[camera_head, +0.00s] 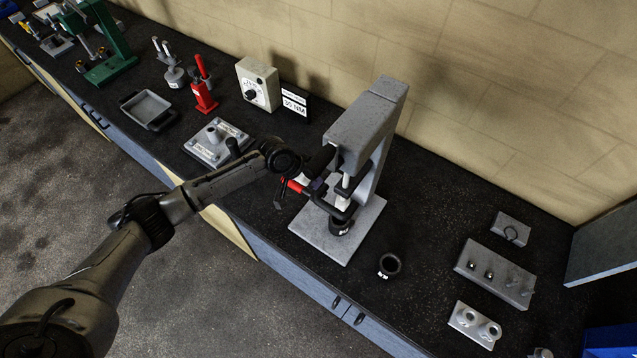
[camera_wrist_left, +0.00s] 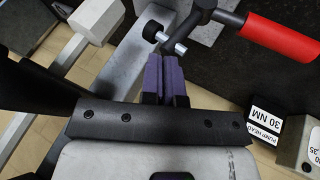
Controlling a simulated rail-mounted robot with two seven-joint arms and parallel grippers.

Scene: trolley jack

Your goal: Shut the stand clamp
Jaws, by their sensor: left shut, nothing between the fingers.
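The grey stand (camera_head: 365,125) rises from a flat base plate (camera_head: 318,232) on the bench. Its clamp has a red-gripped lever (camera_head: 297,186) and black arms around the middle of the stand. The red grip (camera_wrist_left: 280,38) fills the upper right of the left wrist view, with a black bar and a silver pin (camera_wrist_left: 178,46) to its left. My left gripper (camera_head: 318,182) is beside the clamp at the stand's left side. Its purple fingers (camera_wrist_left: 168,72) are shut and empty, close to the pin; I cannot tell whether they touch it. My right gripper is out of view.
A black ring (camera_head: 389,264) lies right of the base plate. Grey holder blocks (camera_head: 495,272) stand farther right. A grey plate (camera_head: 217,142), red jack (camera_head: 204,92), dial box (camera_head: 257,84) and 30 NM sign (camera_head: 294,103) stand left. The wall is close behind.

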